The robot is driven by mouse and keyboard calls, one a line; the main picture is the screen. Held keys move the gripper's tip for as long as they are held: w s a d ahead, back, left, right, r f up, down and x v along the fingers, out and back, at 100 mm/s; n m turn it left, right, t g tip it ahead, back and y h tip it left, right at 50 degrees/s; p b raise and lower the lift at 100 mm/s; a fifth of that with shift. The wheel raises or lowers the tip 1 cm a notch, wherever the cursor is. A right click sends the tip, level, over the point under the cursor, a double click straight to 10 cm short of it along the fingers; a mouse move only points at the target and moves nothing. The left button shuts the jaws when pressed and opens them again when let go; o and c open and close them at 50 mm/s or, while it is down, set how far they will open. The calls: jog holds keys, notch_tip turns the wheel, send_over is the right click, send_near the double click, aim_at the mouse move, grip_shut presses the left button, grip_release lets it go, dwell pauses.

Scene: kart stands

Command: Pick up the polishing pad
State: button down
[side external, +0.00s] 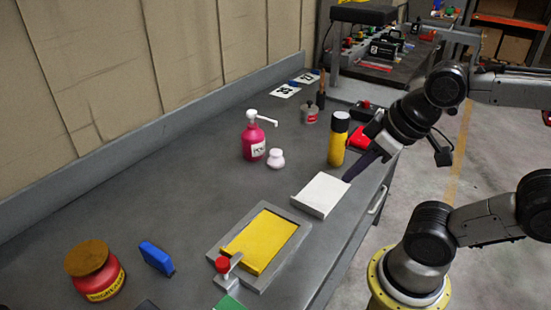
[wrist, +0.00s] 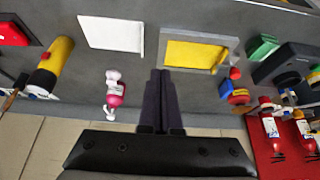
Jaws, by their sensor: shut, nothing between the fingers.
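No label marks the polishing pad. A flat yellow pad (side external: 262,240) lies in a grey tray (side external: 294,221) near the bench's front edge; it also shows in the wrist view (wrist: 192,55). A flat white block (side external: 322,193) lies just beyond the tray; it shows at upper left in the wrist view (wrist: 112,33). I cannot tell for certain which is the polishing pad. My gripper (side external: 349,178) is shut and empty, over the bench's front edge near the white block and the spray can. In the wrist view its dark fingers (wrist: 160,74) are together, apart from both.
A yellow spray can (side external: 337,145) with a black cap stands close to my gripper. A pink pump bottle (side external: 254,141) and small white bottle (side external: 275,159) stand behind. A red jar (side external: 98,275) and blue block (side external: 156,258) are at left.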

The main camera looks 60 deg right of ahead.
jog(key=shift+c, duration=1.5)
grip_release()
